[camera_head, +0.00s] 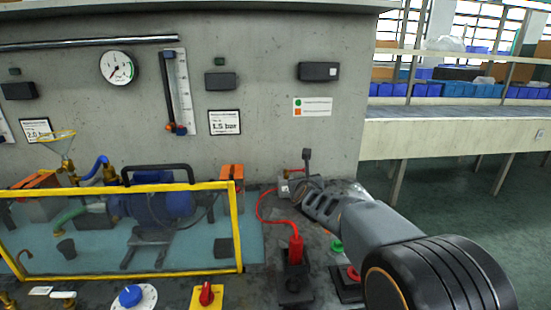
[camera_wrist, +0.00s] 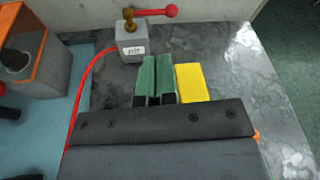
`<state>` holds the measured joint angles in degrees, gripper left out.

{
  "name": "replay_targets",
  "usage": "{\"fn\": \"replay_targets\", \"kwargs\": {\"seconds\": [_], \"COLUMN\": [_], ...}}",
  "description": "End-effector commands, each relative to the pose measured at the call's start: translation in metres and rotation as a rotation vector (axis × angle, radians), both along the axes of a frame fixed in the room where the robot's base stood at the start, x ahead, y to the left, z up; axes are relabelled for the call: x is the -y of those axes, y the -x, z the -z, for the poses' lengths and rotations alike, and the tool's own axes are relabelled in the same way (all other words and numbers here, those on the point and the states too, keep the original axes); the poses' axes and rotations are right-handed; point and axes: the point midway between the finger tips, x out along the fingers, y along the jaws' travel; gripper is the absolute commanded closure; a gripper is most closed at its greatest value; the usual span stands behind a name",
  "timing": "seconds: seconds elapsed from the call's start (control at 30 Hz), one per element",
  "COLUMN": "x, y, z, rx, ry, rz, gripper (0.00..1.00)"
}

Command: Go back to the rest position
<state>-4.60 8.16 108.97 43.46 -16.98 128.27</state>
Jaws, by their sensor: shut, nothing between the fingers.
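My gripper (camera_wrist: 156,66) is shut, its two green fingers side by side with nothing between them. In the wrist view it is above the grey bench top, just in front of a small grey labelled box (camera_wrist: 130,45) with a brass stem and a red-knobbed lever (camera_wrist: 157,11). I cannot tell whether the fingers touch the box. In the head view my arm reaches in from the lower right, and the gripper (camera_head: 305,188) is beside the same box (camera_head: 284,188). Its fingertips are hard to make out there.
A yellow piece (camera_wrist: 192,82) lies right of the fingers. A red cable (camera_head: 265,205) runs from the box to a red plug (camera_head: 296,248). A yellow-framed guard (camera_head: 238,225) covers the pump (camera_head: 165,205) on the left. A green button (camera_head: 336,246) is near my arm. Open floor (camera_head: 450,195) lies right.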

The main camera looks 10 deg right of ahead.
Motion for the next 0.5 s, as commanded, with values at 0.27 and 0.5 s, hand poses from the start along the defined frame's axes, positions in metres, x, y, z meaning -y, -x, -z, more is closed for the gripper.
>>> {"fn": "replay_targets", "kwargs": {"seconds": [0.27, 0.5], "x": [-0.025, -0.022], "y": [0.096, 0.205], "z": [-0.065, -0.081], "rx": [-0.271, -0.384], "ry": [0.878, 1.63], "rz": [-0.594, -1.248], "gripper": [1.0, 1.0]}}
